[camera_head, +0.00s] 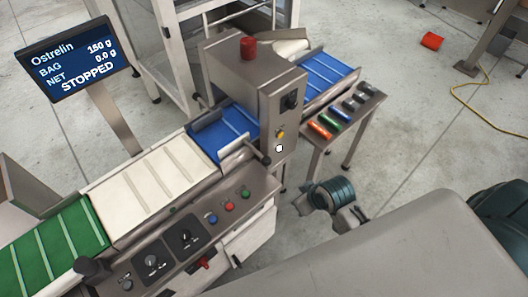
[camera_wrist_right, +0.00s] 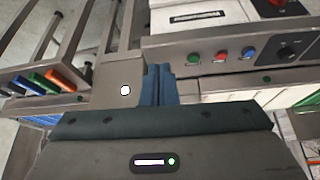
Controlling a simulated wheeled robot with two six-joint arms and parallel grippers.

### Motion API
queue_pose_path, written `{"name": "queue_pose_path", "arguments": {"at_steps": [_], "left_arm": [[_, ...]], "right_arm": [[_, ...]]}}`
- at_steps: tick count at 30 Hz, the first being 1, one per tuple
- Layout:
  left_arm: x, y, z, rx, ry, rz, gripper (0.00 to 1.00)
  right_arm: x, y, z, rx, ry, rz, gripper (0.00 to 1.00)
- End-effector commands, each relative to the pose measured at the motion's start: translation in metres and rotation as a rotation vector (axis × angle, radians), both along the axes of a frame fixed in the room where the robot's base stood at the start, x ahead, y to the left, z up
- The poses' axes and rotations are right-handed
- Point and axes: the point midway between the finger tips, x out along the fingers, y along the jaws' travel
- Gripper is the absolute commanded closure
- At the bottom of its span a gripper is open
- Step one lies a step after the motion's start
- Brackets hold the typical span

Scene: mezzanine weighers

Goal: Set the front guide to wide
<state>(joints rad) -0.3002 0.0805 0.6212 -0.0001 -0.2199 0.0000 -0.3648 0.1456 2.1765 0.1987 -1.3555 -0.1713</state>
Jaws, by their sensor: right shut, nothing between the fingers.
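Two metal guides flank the short blue belt (camera_head: 233,124) before the grey housing. The front guide (camera_head: 234,150) runs along its near edge, with a dark-ended handle (camera_head: 262,158) at its right end. I cannot read its setting. My right gripper (camera_head: 304,204) is right of the control panel, below and apart from the handle. In the right wrist view its blue fingers (camera_wrist_right: 158,70) are shut and empty, in front of a grey metal face. The front guide is not clearly visible there. My left gripper is not in view.
The control panel (camera_head: 215,222) has coloured buttons and dark dials. The grey housing (camera_head: 251,85) carries a red button on top. The display (camera_head: 76,62) reads STOPPED. A side rack (camera_head: 346,122) holds coloured pieces. Open floor lies to the right, with a yellow cable (camera_head: 475,105).

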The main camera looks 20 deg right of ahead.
Motion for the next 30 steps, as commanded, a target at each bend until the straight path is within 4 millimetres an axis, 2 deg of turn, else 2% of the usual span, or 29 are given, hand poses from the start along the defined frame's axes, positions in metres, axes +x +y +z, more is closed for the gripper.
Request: {"name": "queue_pose_path", "arguments": {"at_steps": [1, 8, 12, 15, 18, 23, 30], "left_arm": [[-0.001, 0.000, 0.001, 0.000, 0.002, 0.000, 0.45], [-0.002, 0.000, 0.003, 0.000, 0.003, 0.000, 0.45], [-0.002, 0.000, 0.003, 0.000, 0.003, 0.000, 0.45], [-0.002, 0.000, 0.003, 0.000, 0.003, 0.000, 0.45], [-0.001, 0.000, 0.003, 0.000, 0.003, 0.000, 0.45], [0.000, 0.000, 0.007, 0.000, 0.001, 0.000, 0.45], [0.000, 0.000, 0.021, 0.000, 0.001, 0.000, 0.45]], "right_arm": [[0.015, 0.002, 0.005, 0.012, -0.024, 0.024, 1.00], [0.083, 0.012, 0.018, 0.072, -0.143, 0.141, 1.00], [0.135, 0.015, 0.027, 0.112, -0.233, 0.204, 1.00], [0.166, 0.015, 0.034, 0.135, -0.290, 0.235, 1.00], [0.183, 0.015, 0.038, 0.148, -0.323, 0.251, 1.00], [0.193, 0.017, 0.036, 0.154, -0.336, 0.254, 1.00], [0.215, 0.031, 0.014, 0.156, -0.333, 0.253, 1.00]]}}
